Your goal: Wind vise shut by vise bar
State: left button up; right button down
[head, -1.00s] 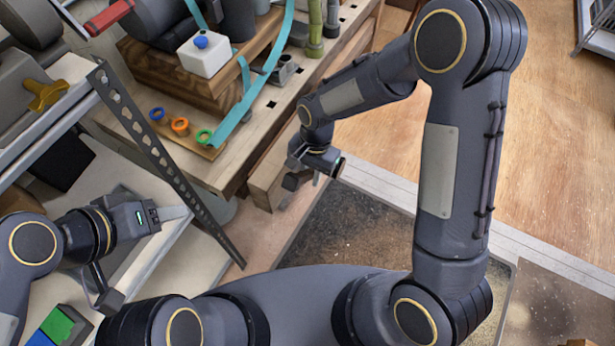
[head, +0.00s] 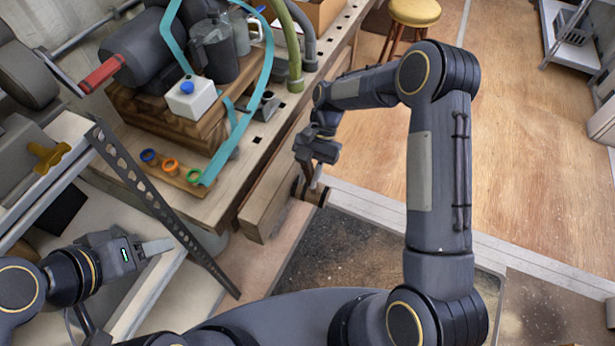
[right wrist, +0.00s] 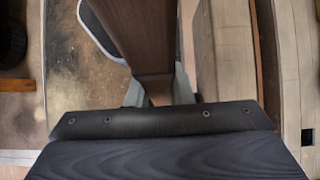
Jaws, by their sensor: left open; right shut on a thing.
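The vise's long wooden jaw (head: 268,205) runs along the front edge of the workbench in the head view. The brown vise bar (head: 309,193) shows just right of the jaw, at the fingertips of my right gripper (head: 316,178). In the right wrist view the brown bar (right wrist: 146,45) passes between the two grey fingers of my right gripper (right wrist: 158,92), which is shut on it. The vise screw is mostly hidden, and I cannot tell the jaw gap. My left gripper (head: 157,247) is open and empty at the lower left, away from the vise.
A perforated metal strut (head: 165,210) stands between my left gripper and the bench. A yellow stool (head: 414,12) stands behind. Wooden floor is open at right.

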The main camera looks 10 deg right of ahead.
jog(key=shift+d, duration=0.2)
jog(key=c, duration=1.3)
grip_release()
jog(key=shift+s+d, duration=0.1)
jog(key=shift+r, duration=0.1)
jog(key=b+v, duration=0.1)
jog(key=v, duration=0.6)
jog(key=shift+r, duration=0.25)
